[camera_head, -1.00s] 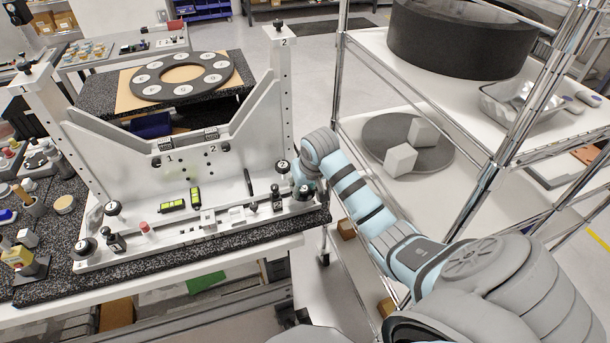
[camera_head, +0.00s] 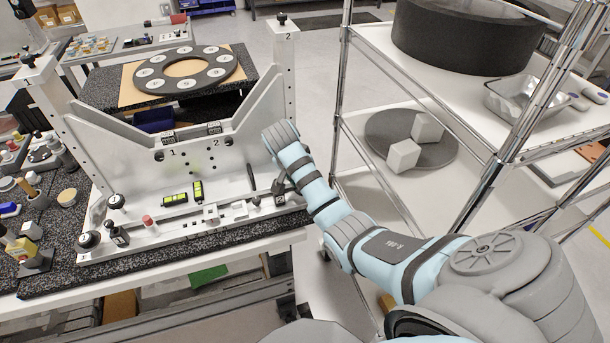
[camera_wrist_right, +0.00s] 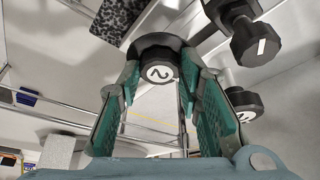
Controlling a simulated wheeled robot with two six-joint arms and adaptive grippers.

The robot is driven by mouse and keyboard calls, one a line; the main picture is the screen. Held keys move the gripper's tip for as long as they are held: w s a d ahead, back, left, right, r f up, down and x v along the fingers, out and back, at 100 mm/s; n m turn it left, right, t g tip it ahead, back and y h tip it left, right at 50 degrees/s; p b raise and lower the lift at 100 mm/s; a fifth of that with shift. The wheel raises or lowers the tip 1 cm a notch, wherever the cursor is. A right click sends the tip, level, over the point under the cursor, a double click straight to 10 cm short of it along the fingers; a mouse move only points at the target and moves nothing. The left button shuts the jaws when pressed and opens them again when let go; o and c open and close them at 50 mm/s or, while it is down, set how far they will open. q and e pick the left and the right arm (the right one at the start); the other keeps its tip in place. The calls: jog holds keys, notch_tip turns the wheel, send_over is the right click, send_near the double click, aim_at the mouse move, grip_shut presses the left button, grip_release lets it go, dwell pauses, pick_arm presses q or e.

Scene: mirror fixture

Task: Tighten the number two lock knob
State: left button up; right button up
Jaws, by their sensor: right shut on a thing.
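The number two lock knob (camera_wrist_right: 160,72) is a dark round knob with a white "2" on its face, in the right wrist view. My right gripper (camera_wrist_right: 158,82) has its green-padded fingers on either side of this knob and is shut on it. In the head view my right gripper (camera_head: 281,187) is at the right end of the white fixture (camera_head: 128,165), largely behind my own wrist. The knob is hidden there. My left gripper is not in view.
Two other dark knobs show in the wrist view, one above right (camera_wrist_right: 248,42) and one at right (camera_wrist_right: 243,101). A wire-frame shelf (camera_head: 338,100) stands to the right. A black ring plate (camera_head: 185,75) lies on a block behind the fixture.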

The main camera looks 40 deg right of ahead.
jog(key=shift+w+m+g, duration=0.1)
jog(key=shift+m+g, duration=0.4)
jog(key=shift+m, duration=0.6)
jog(key=o, duration=1.1)
jog(key=shift+o, duration=0.2)
